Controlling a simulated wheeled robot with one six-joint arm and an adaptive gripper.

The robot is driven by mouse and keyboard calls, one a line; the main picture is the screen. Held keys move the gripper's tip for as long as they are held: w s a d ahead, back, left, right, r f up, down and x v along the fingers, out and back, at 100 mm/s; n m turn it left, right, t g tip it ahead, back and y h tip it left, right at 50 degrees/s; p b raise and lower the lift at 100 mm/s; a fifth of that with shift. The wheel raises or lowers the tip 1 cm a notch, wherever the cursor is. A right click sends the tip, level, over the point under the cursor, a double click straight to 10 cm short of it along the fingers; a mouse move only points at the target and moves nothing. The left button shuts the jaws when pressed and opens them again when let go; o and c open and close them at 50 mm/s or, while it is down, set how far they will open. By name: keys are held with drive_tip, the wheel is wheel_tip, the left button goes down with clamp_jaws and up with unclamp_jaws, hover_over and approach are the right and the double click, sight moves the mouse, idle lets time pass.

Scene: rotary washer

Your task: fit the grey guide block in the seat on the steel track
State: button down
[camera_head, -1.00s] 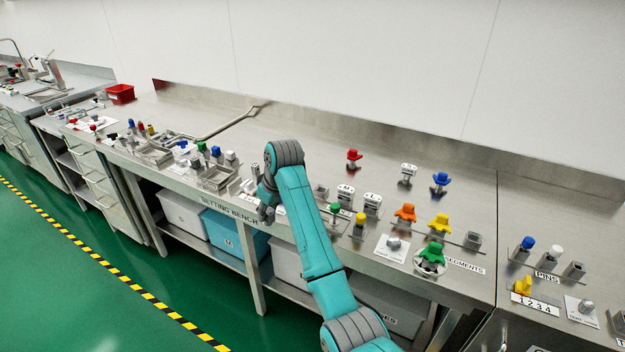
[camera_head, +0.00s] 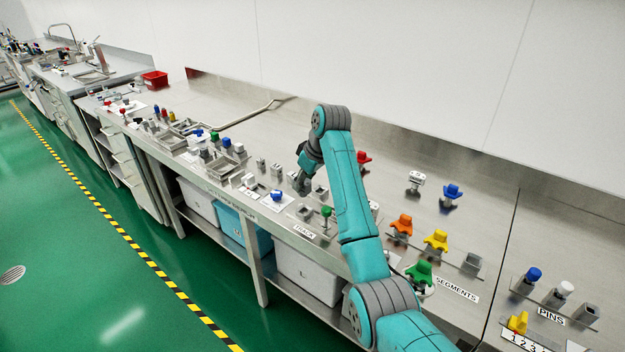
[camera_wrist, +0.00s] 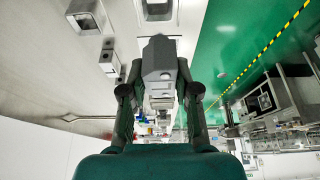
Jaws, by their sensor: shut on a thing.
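My gripper (camera_head: 301,184) is over the bench near the TRACK label (camera_head: 304,231). In the wrist view its two fingers (camera_wrist: 160,92) are closed on the grey guide block (camera_wrist: 159,62), one on each side. The block looks raised off the bench; it is hard to make out in the head view. Hollow square grey sockets stand near the gripper in the head view, one of them (camera_head: 304,212) just below it. I cannot tell which is the seat.
A green-topped piece (camera_head: 326,214) stands close to the right of the gripper. A blue-topped piece on a white card (camera_head: 277,197) and a tray (camera_head: 226,166) lie to the left. Coloured segments (camera_head: 436,240) stand to the right. The back of the bench is mostly clear.

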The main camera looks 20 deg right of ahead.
wheel_tip(320, 180, down, 2)
drive_tip(key=shift+d, duration=0.15)
drive_tip(key=shift+f, duration=2.65)
drive_tip(key=c, duration=0.8)
unclamp_jaws()
drive_tip(key=shift+o, duration=0.2)
